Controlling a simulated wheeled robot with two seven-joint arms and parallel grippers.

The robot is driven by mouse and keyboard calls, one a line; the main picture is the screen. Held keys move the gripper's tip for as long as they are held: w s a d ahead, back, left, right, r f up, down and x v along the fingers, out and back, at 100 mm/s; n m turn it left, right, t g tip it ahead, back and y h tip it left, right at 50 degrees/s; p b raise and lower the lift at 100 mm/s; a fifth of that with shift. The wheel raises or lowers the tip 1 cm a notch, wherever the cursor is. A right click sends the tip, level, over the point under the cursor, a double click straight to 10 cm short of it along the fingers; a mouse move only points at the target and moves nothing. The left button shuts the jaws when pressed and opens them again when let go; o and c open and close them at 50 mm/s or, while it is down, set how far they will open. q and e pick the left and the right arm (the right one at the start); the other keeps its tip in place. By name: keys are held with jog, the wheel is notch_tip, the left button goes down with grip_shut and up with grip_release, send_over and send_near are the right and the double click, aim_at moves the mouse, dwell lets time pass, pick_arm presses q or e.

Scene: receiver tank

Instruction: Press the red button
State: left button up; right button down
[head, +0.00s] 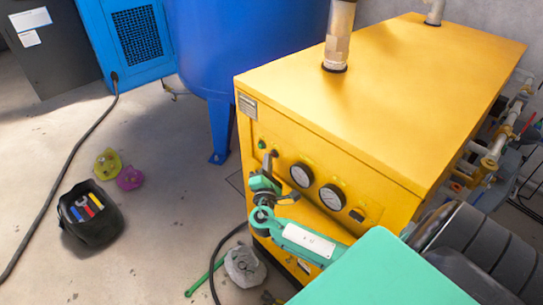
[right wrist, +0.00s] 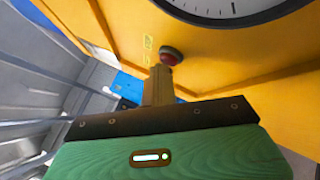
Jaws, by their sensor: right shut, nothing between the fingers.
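The red button (right wrist: 171,56) is a small round knob with a dark rim on the yellow panel, just below a large gauge in the right wrist view. My right gripper (right wrist: 160,70) is shut and empty. Its fingertips are right at the button and overlap its lower left edge in that view; I cannot tell whether they touch it. In the head view my right gripper (head: 271,158) is at the upper left of the front panel of the yellow cabinet (head: 370,90), left of the gauges. It hides most or all of the red button there. My left gripper is not in view.
A green button (head: 262,144) sits left of the gripper, and two gauges (head: 302,175) (head: 332,197) sit to its right. A blue tank (head: 245,45) stands behind. A black tool bag (head: 90,214) and a hose lie on the floor at left.

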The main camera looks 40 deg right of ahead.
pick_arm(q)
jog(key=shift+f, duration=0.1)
pick_arm(e)
jog(key=shift+s+a, duration=0.1)
jog(key=shift+a, duration=0.65)
pick_arm(q)
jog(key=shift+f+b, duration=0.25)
jog(key=shift+b, duration=0.05)
pick_arm(e)
jog(key=a, duration=0.5)
jog(key=shift+s, duration=0.15)
jog(key=shift+f, duration=0.1)
